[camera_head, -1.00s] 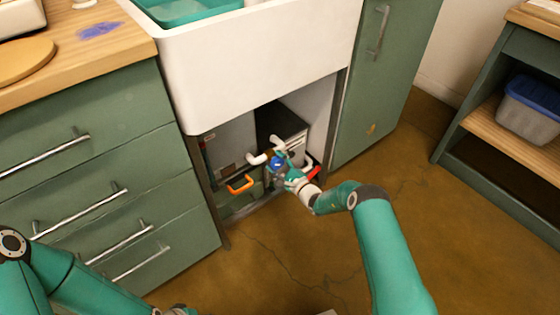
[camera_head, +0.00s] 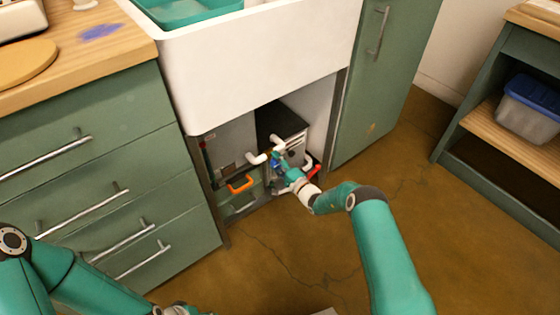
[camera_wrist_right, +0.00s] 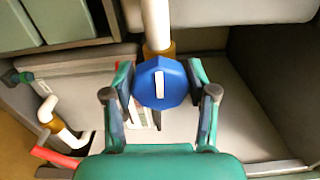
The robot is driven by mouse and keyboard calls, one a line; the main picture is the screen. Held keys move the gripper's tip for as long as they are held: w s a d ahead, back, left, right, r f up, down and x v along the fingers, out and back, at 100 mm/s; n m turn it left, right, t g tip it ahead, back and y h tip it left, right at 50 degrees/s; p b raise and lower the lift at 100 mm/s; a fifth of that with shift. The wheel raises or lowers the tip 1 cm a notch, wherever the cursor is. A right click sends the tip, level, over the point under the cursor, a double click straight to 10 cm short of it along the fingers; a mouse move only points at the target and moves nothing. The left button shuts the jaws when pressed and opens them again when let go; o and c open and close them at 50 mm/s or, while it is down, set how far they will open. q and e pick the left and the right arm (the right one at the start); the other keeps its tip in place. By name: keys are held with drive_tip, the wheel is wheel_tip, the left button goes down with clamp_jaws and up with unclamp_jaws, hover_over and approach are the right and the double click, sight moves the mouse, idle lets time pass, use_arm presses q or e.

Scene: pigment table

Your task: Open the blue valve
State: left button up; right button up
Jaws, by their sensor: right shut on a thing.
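The blue valve (camera_wrist_right: 160,82) is a faceted round knob with a white bar across its face, upright in the right wrist view. It sits on a brass fitting at the end of a white pipe. My right gripper (camera_wrist_right: 160,80) is shut on it, one finger on each side. In the head view the right gripper (camera_head: 279,163) is inside the open space under the sink, and its fingers hide most of the knob.
An orange handle (camera_head: 240,184) is left of the valve and a red handle (camera_head: 315,171) is right of it. White pipes (camera_head: 257,158) run close by. The white sink (camera_head: 250,75) overhangs, with green drawers (camera_head: 110,190) to the left. Floor in front is clear.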

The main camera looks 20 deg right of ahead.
idle(0.3)
drive_tip(key=o, duration=1.1)
drive_tip(key=shift+o, duration=0.2)
drive_tip(key=v, duration=1.2)
drive_tip(key=shift+f, duration=0.1)
